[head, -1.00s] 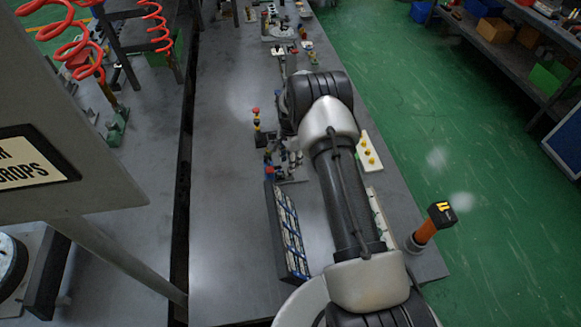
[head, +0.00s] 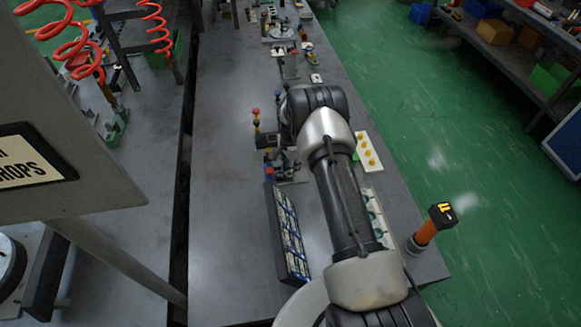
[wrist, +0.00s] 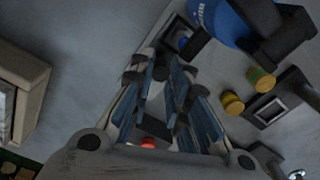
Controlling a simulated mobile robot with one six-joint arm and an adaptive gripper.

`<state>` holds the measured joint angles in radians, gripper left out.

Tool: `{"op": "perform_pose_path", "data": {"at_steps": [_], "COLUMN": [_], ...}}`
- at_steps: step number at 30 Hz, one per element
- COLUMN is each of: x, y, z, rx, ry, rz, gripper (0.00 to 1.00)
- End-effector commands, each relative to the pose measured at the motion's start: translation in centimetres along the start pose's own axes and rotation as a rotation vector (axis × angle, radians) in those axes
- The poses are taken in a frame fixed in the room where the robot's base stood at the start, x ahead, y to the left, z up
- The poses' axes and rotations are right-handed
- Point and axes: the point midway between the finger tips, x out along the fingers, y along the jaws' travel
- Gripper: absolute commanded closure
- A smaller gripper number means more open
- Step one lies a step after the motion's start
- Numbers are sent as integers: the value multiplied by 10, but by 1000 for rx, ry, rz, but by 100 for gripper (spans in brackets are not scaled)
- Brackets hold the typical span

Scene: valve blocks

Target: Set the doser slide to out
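In the wrist view my gripper (wrist: 160,78) points at a station on the grey bench. Its two blue and dark fingers stand apart with a gap between them. No held object can be made out. Beyond the fingertips is a small black square part with a blue centre (wrist: 184,40). A blue cylinder with white lettering (wrist: 232,18) lies at upper right. I cannot tell for sure which part is the doser slide or how it is set. In the head view my arm covers the gripper and part of the station.
Two yellow-topped knobs (wrist: 261,79) and a black square frame (wrist: 268,110) are right of the fingers. A pale block (wrist: 22,80) is at left. A dark rack (head: 288,235) and a cream plate with yellow knobs (head: 367,152) flank my arm. Bare bench (head: 230,220) lies left.

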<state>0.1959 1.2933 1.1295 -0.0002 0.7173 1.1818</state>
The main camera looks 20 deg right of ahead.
Motion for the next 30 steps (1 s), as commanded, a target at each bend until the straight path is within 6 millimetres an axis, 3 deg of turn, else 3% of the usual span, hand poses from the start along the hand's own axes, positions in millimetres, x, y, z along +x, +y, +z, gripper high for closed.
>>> {"op": "perform_pose_path", "data": {"at_steps": [6,20,30], "x": [0,0,3], "y": [0,1,20], "z": [0,-1,-48], "rx": [0,1,4], "ry": [-1,-1,-1], "rz": [2,2,1], "gripper": [100,100,100]}}
